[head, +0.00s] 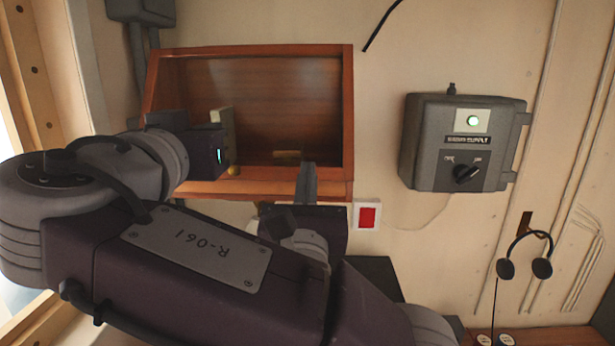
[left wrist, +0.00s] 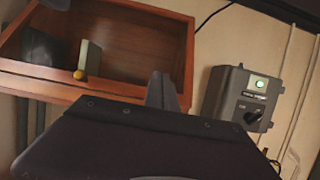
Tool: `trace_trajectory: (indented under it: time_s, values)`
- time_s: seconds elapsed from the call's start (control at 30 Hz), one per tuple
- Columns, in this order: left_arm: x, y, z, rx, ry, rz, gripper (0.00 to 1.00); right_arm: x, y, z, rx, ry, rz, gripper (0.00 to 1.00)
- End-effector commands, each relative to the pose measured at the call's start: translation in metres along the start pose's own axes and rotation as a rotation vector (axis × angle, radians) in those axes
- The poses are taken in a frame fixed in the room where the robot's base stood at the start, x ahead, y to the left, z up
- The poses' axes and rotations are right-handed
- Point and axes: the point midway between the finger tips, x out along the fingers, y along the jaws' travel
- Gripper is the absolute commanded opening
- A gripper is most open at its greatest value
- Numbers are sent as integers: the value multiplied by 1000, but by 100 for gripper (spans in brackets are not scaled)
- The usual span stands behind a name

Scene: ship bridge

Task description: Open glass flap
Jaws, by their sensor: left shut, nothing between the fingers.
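A reddish-brown wooden wall case (head: 348,110) hangs at the upper middle of the head view. It also shows at the upper left of the left wrist view (left wrist: 120,12). I cannot make out a glass pane or tell how any flap over its front stands. A small brownish piece (head: 287,154) shows low in the case front. My left gripper (head: 308,170) is shut and empty, its fingers pointing up at the case's lower edge, right of centre. In the left wrist view the shut fingers (left wrist: 162,90) overlap that edge; contact cannot be told. My right gripper is out of view.
A pale upright block (head: 222,128) and a yellow ball (head: 233,170) show at the case's left. A red switch (head: 368,216) sits below right. A grey supply box (head: 465,142) with a green lamp hangs farther right, above a headset (head: 525,255). Wall between is clear.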

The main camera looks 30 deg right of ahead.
Motion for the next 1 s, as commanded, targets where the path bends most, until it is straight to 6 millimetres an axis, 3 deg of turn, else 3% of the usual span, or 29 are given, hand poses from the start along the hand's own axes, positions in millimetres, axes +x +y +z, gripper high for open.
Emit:
trace_trajectory:
  time_s: [0.97,1.0]
  values:
    - [0,0,0,0,0,0,0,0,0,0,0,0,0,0]
    - [0,0,0,0,0,0,0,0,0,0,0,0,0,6]
